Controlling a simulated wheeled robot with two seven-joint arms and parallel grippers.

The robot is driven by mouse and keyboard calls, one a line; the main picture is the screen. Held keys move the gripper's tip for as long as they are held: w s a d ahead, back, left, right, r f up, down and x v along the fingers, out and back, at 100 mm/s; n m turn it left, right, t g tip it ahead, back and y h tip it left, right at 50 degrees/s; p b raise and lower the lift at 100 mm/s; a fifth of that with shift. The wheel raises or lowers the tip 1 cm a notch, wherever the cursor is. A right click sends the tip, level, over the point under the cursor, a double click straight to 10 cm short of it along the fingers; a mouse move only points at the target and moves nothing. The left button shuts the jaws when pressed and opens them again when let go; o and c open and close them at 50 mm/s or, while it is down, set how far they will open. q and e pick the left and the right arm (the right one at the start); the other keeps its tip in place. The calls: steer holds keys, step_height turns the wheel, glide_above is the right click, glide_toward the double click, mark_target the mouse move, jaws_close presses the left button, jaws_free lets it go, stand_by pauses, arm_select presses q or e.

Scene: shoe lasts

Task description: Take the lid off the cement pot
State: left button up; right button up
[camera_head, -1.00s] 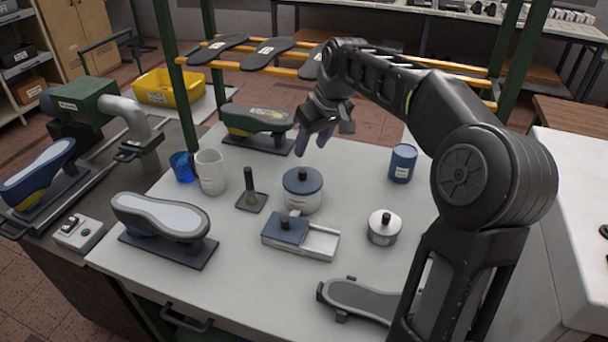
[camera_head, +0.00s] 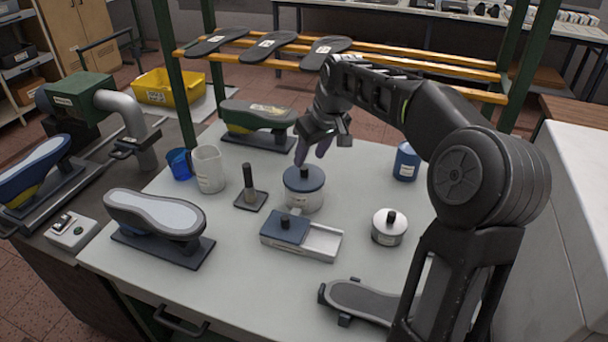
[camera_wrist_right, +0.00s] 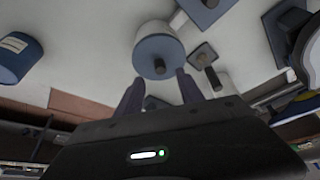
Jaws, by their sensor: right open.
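The cement pot (camera_head: 303,202) looks to be the white pot in the middle of the table. Its dark blue lid (camera_head: 291,180) has a black knob (camera_head: 304,173) and sits on the pot. My right gripper (camera_head: 311,155) is open and empty, its purple fingers pointing down just above and behind the lid. In the right wrist view the fingers (camera_wrist_right: 159,85) are apart, with the lid (camera_wrist_right: 147,50) and its knob (camera_wrist_right: 159,66) ahead of them, between their lines. I see no contact with the knob. My left gripper is not in view.
A blue-lidded tray (camera_head: 320,241) lies in front of the pot.

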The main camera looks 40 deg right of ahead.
mark_target(305, 168)
steer(key=shift+f, duration=0.15)
steer(key=p+x, duration=0.1)
steer(key=x, duration=0.4)
steer(key=shift+c, duration=0.5)
jaws_close()
stand_by(0.5)
